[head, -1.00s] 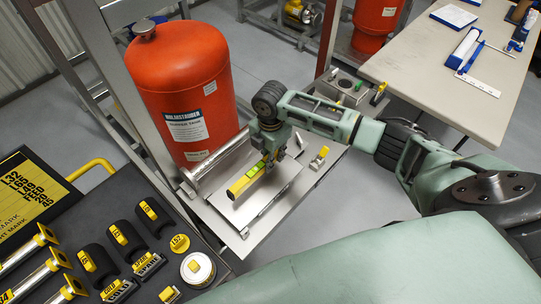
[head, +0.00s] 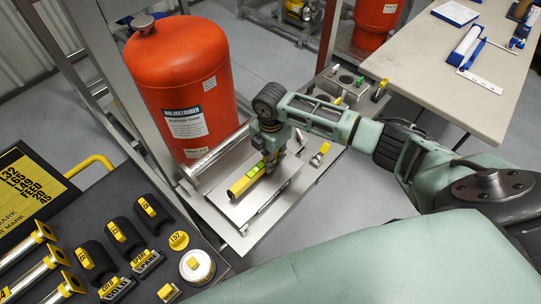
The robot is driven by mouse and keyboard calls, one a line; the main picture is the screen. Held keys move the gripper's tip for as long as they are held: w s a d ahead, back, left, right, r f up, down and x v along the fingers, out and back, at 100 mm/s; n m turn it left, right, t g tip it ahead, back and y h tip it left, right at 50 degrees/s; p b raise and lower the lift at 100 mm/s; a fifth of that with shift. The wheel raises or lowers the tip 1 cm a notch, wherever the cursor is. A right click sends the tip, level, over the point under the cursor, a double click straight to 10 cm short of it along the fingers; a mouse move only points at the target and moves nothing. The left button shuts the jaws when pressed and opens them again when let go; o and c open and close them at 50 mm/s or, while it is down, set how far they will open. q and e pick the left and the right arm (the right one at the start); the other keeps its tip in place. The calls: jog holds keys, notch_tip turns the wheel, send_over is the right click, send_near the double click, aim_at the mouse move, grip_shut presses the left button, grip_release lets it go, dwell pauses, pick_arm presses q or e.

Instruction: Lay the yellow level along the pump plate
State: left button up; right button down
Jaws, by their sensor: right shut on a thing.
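The yellow level (head: 246,181) is a short bar with a bright green vial near its middle. It is at the top of the pump plate (head: 236,208), a flat grey metal plate on the skid, and lies roughly along its length. I cannot tell whether it touches the plate. My right gripper (head: 271,164) points down and is shut on the level's far end, partly hiding it. My left gripper is not in the head view.
A red tank (head: 182,85) stands close behind the plate, with a metal pipe (head: 217,155) between them. A dark tool tray (head: 130,235) with cylinders and labelled blocks is at the lower left. A pale table (head: 480,95) is at the upper right.

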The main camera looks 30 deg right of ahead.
jog(key=shift+f, duration=0.25)
dwell(0.3)
jog(key=shift+f+b, duration=0.3)
jog(key=shift+f, duration=0.15)
jog(key=shift+f, duration=0.3)
dwell(0.4)
jog(key=c, duration=1.5)
grip_release()
jog(key=shift+c, duration=0.4)
jog(key=shift+r, duration=0.1)
